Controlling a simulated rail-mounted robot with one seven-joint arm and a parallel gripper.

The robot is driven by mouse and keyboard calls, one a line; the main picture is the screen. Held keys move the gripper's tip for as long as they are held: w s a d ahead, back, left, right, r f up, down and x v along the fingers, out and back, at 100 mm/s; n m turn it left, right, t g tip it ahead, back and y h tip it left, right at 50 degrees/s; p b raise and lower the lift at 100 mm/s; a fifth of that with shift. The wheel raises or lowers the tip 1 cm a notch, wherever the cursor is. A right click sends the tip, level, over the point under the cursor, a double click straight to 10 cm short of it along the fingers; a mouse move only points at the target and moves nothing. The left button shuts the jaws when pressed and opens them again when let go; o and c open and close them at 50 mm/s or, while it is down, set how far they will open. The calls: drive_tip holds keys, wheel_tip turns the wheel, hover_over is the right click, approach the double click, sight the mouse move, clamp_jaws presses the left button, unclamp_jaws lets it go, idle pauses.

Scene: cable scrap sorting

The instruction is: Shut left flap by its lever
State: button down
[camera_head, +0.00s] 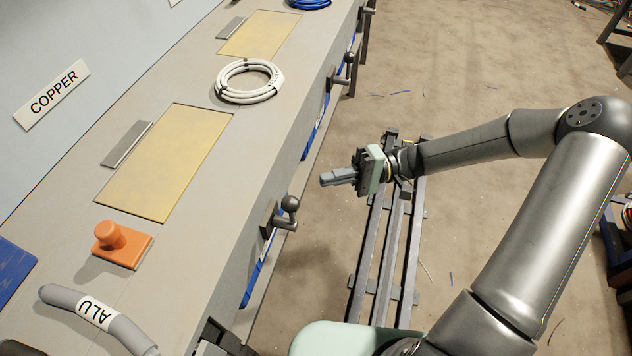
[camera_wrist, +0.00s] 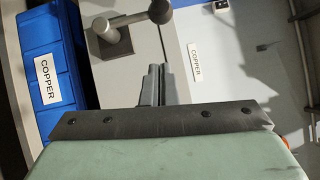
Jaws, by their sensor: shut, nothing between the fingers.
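Two yellow flaps lie in the grey bench top in the head view, a near one (camera_head: 168,160) and a farther one (camera_head: 260,35). Both look flat with the top; I cannot tell whether either is fully shut, nor which is the left flap. A dark lever with a ball knob (camera_head: 288,206) sits on the bench front beside the near flap. My gripper (camera_head: 325,180) is shut and empty, pointing at the bench, to the right of and apart from this lever. In the wrist view, a lever (camera_wrist: 110,36) shows ahead of the closed fingertips (camera_wrist: 158,70).
A white cable coil (camera_head: 248,80), an orange knobbed block (camera_head: 122,243) and a grey cable piece labelled ALU (camera_head: 70,300) lie on top. A blue COPPER bin (camera_wrist: 50,60) is below. Open floor (camera_head: 480,60) lies right of the bench.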

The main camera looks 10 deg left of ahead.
drive_tip(key=v, duration=0.7)
idle(0.3)
